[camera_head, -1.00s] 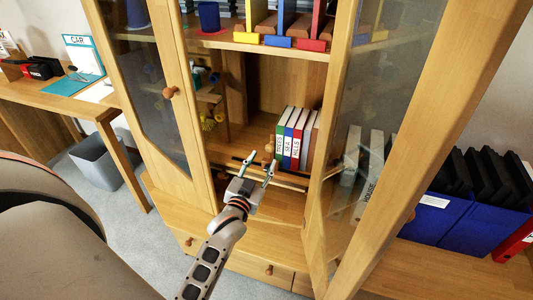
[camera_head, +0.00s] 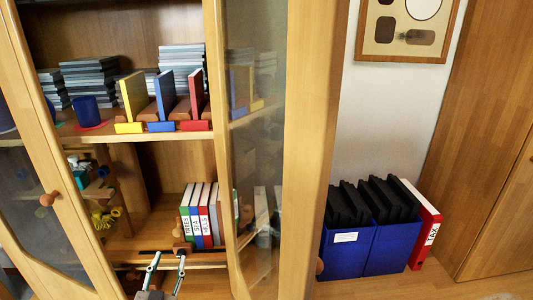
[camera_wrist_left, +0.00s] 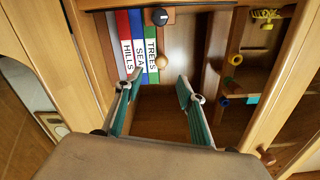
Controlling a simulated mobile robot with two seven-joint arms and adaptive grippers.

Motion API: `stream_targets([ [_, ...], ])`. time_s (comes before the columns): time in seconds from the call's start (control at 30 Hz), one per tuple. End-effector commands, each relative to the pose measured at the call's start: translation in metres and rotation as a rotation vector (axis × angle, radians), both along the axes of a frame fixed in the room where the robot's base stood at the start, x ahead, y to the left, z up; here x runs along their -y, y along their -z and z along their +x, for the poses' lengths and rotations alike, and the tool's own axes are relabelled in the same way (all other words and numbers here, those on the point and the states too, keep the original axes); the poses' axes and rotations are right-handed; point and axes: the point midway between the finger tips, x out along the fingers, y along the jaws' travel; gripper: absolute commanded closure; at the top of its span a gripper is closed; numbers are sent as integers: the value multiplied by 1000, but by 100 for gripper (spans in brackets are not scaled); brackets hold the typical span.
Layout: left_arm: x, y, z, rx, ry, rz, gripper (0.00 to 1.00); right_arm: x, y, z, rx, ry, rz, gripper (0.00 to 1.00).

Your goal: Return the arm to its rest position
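My left gripper (camera_head: 167,258) shows at the bottom of the head view, with its two slim greenish fingers spread apart. It also shows in the left wrist view (camera_wrist_left: 160,82), open, with nothing between the fingers. It is in front of the cabinet's lower compartment, below and left of the upright books there. The rest of the left arm is out of the head view. My right gripper is in neither view.
Glazed cabinet doors stand open at left (camera_head: 48,170) and right (camera_head: 255,140). Books labelled TREES, SEA and HILLS (camera_head: 203,220) stand inside; the SEA book also shows in the wrist view (camera_wrist_left: 139,50). Blue boxes (camera_head: 350,250) and a red binder (camera_head: 428,228) stand at right.

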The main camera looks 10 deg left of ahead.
Motion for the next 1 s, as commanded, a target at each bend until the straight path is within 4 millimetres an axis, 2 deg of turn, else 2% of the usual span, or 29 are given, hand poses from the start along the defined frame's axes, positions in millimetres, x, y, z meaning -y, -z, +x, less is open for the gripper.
stream_targets([
  [0.07, 10, 1, -10, -28, 30, -1, 61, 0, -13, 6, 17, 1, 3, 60],
  [0.17, 33, 13, -36, -107, 98, -11, 61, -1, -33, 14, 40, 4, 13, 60],
  [0.27, 67, 37, -79, -229, 188, -31, 61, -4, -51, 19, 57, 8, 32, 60],
  [0.3, 81, 48, -100, -283, 226, -43, 61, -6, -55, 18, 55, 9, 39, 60],
  [0.5, 133, 93, -195, -503, 359, -93, 61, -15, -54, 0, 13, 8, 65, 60],
  [0.6, 146, 105, -226, -569, 393, -110, 61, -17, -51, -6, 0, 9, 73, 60],
  [0.73, 155, 112, -245, -608, 415, -123, 61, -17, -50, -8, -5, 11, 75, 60],
  [1.0, 156, 114, -247, -614, 417, -124, 61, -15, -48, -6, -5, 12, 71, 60],
])
